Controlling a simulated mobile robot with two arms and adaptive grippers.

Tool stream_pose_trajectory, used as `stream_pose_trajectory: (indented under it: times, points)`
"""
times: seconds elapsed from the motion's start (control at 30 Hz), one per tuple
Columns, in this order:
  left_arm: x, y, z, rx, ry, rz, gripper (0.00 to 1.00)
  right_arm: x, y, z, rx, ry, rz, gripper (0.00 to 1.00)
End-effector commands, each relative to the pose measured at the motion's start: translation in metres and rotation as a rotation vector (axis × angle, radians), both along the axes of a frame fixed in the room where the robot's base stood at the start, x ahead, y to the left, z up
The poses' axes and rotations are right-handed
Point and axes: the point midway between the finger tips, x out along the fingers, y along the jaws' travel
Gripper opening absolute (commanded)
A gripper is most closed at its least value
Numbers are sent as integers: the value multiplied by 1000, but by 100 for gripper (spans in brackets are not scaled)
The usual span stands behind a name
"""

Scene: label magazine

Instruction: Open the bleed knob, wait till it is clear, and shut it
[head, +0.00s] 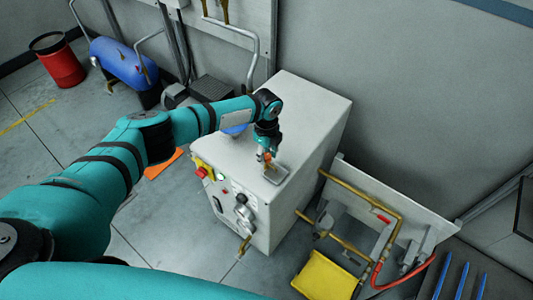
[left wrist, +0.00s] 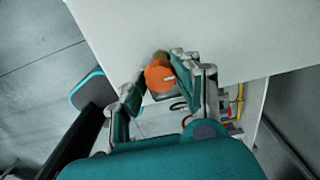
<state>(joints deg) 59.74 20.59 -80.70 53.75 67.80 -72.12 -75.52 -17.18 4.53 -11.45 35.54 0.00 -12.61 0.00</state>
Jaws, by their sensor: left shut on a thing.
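The orange bleed knob (head: 267,157) is on top of the white cabinet, near its front edge. In the left wrist view the knob (left wrist: 159,77) shows as a round orange piece with a small brownish part behind it. My left gripper (head: 265,153) reaches down from above and is shut on the knob, its two fingers on either side of it in the left wrist view. A small grey plate (head: 277,174) lies on the cabinet top just beside the knob. Any fluid at the bleed is too small or hidden to judge. My right gripper is not in view.
The white cabinet (head: 315,112) has knobs and a red-yellow switch (head: 201,171) on its front. Brass pipes (head: 350,190), a red hose (head: 378,270) and a yellow bin (head: 325,277) stand at right. A blue tank (head: 120,62) and red bin (head: 60,65) stand at left.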

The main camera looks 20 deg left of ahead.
Motion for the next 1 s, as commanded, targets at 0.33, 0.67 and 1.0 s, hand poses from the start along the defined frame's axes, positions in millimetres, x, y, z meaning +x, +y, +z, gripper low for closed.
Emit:
stream_pose_trajectory:
  times: [0.33, 0.67, 1.0]
  points:
    - [0, 0, 1, -1, 0, 95, 0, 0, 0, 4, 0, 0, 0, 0]
    - [-1, -1, 2, -1, 2, 366, 0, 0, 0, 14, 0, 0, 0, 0]
    - [-1, -1, 2, -1, 1, 690, 0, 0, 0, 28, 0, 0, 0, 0]
